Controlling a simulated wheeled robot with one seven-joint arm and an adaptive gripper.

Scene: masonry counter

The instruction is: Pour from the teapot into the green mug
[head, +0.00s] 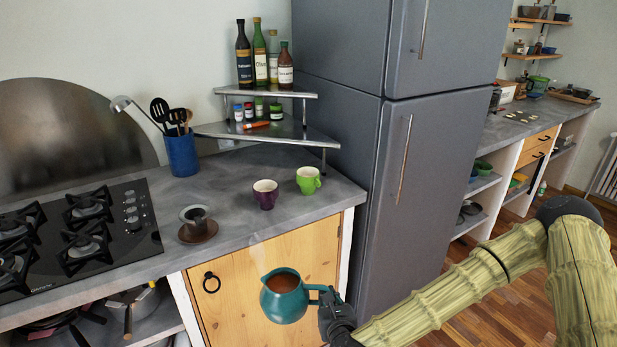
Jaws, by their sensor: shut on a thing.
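The teal teapot (285,299) is in front of the cabinet doors, below the counter edge. Its open top shows a brown liquid inside, and faint steam rises above it. My gripper (327,300) is shut on the teapot's handle at its right side. The teapot looks about upright. The green mug (308,180) stands upright on the counter near its right end, behind and above the teapot in the picture. The two are well apart.
A purple mug (265,194) stands just left of the green mug. A grey cup on a brown saucer (198,231) is further left, beside the stove (78,230). A corner shelf (267,131) with bottles stands behind. The fridge (385,150) rises on the right.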

